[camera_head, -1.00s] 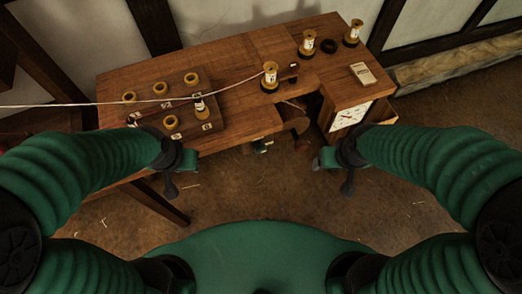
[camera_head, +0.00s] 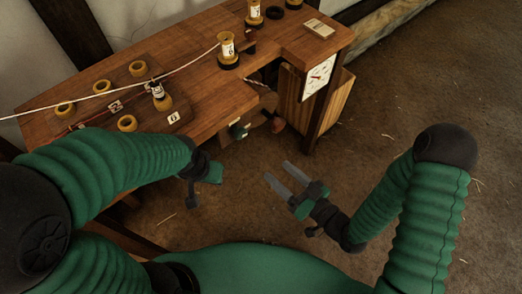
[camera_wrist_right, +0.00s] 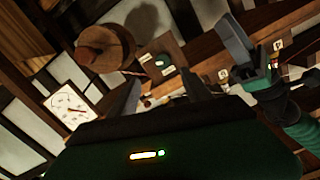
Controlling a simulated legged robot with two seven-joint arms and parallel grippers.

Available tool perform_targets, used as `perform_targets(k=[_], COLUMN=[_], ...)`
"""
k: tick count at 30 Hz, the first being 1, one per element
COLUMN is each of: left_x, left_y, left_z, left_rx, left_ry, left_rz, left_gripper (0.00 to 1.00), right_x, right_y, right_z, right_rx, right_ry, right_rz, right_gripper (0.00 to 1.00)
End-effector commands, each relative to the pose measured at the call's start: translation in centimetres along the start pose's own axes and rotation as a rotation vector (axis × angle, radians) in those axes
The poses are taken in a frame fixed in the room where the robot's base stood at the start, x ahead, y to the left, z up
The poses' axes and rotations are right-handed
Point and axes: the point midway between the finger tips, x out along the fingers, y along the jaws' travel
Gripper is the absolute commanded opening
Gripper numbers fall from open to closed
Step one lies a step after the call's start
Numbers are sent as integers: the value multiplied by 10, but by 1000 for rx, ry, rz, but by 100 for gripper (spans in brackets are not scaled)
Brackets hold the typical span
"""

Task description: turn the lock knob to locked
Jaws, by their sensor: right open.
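A small green knob (camera_head: 238,130) shows below the table's front edge. In the right wrist view the green knob (camera_wrist_right: 162,60) sits by a pale plate on a brown wooden panel; which way it is set is too small to tell. My right gripper (camera_head: 279,172) is open and empty, below and right of the knob, apart from it. Its two fingers (camera_wrist_right: 155,87) show in the wrist view, just short of the panel in the picture. My left gripper (camera_head: 208,180) hangs below the table edge; its jaws are unclear.
The wooden table (camera_head: 205,85) carries spools, rings and a pale rope (camera_head: 150,80). A wooden cylinder (camera_wrist_right: 105,50) stands out beside the knob's panel. A dial (camera_head: 318,76) hangs on the table's right end. The floor (camera_head: 400,90) on the right is clear.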

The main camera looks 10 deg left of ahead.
Motion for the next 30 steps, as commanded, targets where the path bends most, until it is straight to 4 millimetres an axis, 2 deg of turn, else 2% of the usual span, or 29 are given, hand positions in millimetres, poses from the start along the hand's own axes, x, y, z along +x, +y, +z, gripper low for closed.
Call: perform_targets(k=[5,13,15,24,30], left_x=[14,74,65,75,77], left_y=[0,0,0,0,0], left_z=[3,17,16,17,18], left_rx=[0,0,0,0,0], left_ry=[1,1,-1,1,1], left_rz=[0,0,0,0,0], left_gripper=[36,36,36,36,36], right_x=[7,58,76,147,168], right_y=[-4,-6,-10,-10,-10], right_z=[-2,2,-8,-12,-14], right_rx=[25,16,21,23,25], right_ry=[67,64,61,61,59], right_rz=[-23,-23,-23,-20,-18], right_gripper=[57,57,57,57,57])
